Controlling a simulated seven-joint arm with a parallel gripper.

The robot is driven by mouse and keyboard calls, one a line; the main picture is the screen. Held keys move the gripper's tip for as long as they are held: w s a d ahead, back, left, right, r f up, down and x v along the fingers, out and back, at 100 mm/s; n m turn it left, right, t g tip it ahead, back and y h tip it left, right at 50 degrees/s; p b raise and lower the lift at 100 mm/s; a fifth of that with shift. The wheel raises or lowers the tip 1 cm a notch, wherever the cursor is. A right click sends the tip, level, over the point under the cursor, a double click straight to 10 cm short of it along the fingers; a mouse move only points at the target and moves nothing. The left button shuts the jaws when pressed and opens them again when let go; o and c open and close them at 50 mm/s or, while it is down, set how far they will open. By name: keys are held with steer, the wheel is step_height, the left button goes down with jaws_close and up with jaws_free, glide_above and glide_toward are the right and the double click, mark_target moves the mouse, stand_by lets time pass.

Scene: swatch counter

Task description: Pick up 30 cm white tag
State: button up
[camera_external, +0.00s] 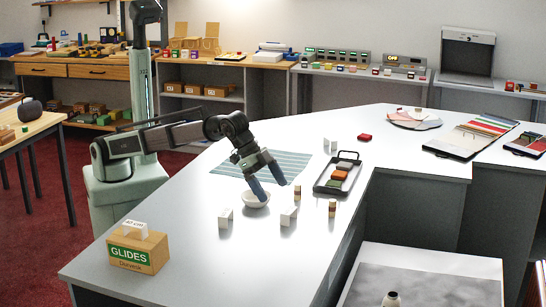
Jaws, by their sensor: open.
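Small white tags stand on the white counter: one (226,218) left of the bowl, one (288,216) right of it, and a pair (330,145) farther back. Their lettering is too small to read, so I cannot tell which is the 30 cm one. Another white tag (135,229), with a "cm" marking, stands on the wooden GLIDES box (138,253) at the front left. My gripper (273,191) is open, pointing down, with its blue fingers over or beside a white bowl (256,203). Nothing shows between the fingers. Whether they touch the bowl is unclear.
A dark tray (322,188) with coloured blocks lies right of my gripper. Small wood-coloured pieces (297,192) stand close by. A striped mat (225,167) lies behind. A red block (365,137) is farther back. The counter (190,270) is clear at the front.

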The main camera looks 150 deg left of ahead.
steer(key=n+g+h, duration=0.1)
steer(key=n+g, duration=0.1)
glide_toward(289, 210)
step_height(289, 210, up, 4)
steer(key=s, duration=0.1)
steer(key=x, duration=0.9)
steer(key=shift+s+d, duration=0.15)
steer(key=shift+d+x, duration=0.25)
steer(key=shift+x, duration=1.1)
steer(key=shift+d+x, duration=0.2)
steer(key=shift+x, duration=1.15)
steer(key=shift+f, duration=0.1)
steer(key=c, duration=1)
